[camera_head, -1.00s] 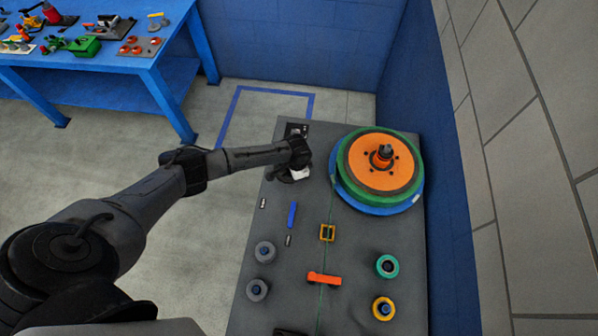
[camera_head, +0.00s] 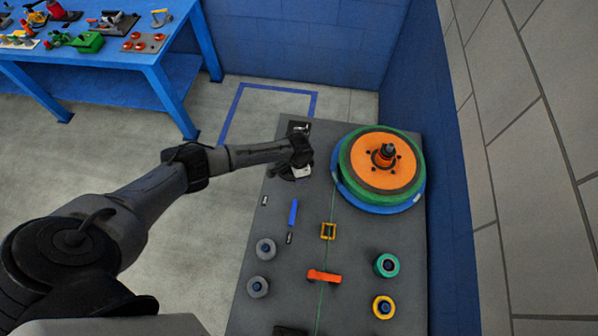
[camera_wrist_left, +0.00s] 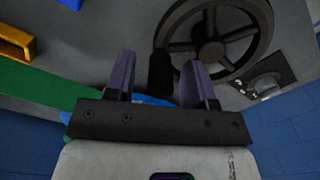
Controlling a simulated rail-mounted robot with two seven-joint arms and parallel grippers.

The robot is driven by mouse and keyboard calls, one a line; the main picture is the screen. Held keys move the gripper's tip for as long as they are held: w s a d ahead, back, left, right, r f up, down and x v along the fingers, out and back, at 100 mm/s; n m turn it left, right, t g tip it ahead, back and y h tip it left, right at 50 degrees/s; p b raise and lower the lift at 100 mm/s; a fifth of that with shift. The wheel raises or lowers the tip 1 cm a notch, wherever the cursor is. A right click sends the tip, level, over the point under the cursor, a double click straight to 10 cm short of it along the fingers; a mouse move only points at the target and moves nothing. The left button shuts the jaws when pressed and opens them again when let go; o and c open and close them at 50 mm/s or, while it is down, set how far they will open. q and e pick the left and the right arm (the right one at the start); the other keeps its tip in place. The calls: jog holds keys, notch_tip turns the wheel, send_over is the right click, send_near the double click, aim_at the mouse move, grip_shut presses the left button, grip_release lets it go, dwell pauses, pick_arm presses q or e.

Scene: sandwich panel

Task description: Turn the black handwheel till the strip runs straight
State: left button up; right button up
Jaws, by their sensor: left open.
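The black handwheel (camera_wrist_left: 209,42) with spokes fills the upper part of the left wrist view. Its upright black handle (camera_wrist_left: 160,76) stands between the two purple fingers of my left gripper (camera_wrist_left: 158,84). The fingers are open, with a gap visible on the right of the handle. In the head view my left gripper (camera_head: 296,172) is over the panel's upper left part and hides the handwheel. My right gripper is not in view.
A big reel with an orange disc (camera_head: 383,176) stands on the grey panel (camera_head: 350,300) at the right, near the blue wall. Grey rollers (camera_head: 265,249), a blue bar (camera_head: 293,212), a green roller (camera_head: 386,265) and a yellow roller (camera_head: 383,307) stand lower down. A blue table (camera_head: 150,59) is at the upper left.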

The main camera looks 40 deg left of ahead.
pick_arm(q)
notch_tip(320, 180, up, 14)
dwell(0.7)
jog(key=shift+f, duration=0.1)
dwell(0.4)
